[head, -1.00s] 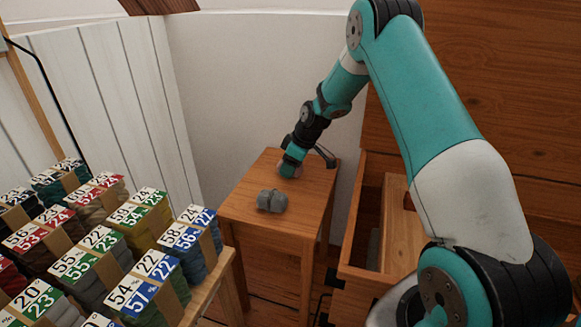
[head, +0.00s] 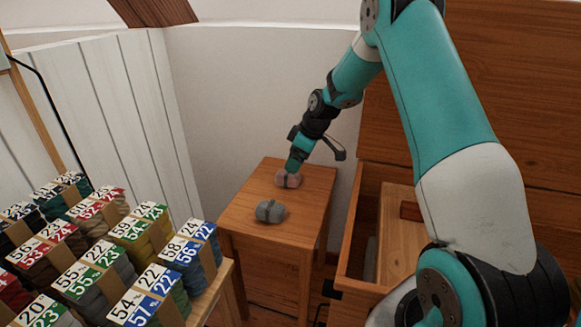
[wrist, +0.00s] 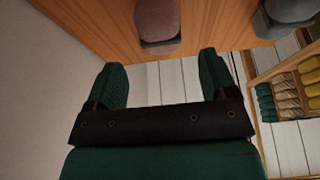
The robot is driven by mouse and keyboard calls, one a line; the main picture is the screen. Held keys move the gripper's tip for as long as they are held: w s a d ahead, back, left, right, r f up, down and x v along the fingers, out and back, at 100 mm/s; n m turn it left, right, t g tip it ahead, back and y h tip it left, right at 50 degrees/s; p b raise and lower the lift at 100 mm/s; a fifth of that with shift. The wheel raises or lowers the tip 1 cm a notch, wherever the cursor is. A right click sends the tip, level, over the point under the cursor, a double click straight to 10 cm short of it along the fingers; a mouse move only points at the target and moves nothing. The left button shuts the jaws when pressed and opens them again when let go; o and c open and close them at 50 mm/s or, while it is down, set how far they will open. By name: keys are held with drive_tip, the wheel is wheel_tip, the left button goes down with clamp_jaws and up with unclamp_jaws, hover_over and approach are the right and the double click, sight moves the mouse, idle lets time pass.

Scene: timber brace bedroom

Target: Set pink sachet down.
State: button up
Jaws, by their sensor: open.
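The pink sachet (head: 288,179) rests on the small wooden table (head: 244,206) near its back edge. In the wrist view the sachet (wrist: 158,24) lies on the tabletop beyond my fingertips, apart from them. My gripper (head: 293,166) is just above and behind the sachet in the head view. In the wrist view my gripper (wrist: 162,62) has its two green fingers spread, with nothing between them. A grey sachet (head: 270,211) lies on the same table, nearer the front; it also shows at the top right of the wrist view (wrist: 284,14).
An open wooden drawer or chest (head: 357,232) stands right of the table, with a reddish-brown block (head: 411,211) inside. Several bundles of numbered folded cloth (head: 130,255) fill a rack at the left. A white wall is behind the table.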

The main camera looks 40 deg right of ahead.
drive_tip(key=s+a+r+g+y+p, duration=0.1)
drive_tip(key=s+a+r, duration=0.7)
drive_tip(key=a, duration=0.3)
drive_tip(key=s+a+r+g, duration=0.1)
drive_tip(key=s+a+r, duration=0.7)
drive_tip(key=a, duration=0.2)
drive_tip(key=s+a+r, duration=0.1)
drive_tip(key=s+a, duration=0.2)
drive_tip(key=s, duration=0.6)
drive_tip(key=s+a+g, duration=0.1)
drive_tip(key=s+a, duration=0.3)
drive_tip(key=s, duration=0.5)
drive_tip(key=shift+r+m, duration=0.3)
drive_tip(key=shift+r, duration=0.1)
drive_tip(key=shift+d, duration=0.1)
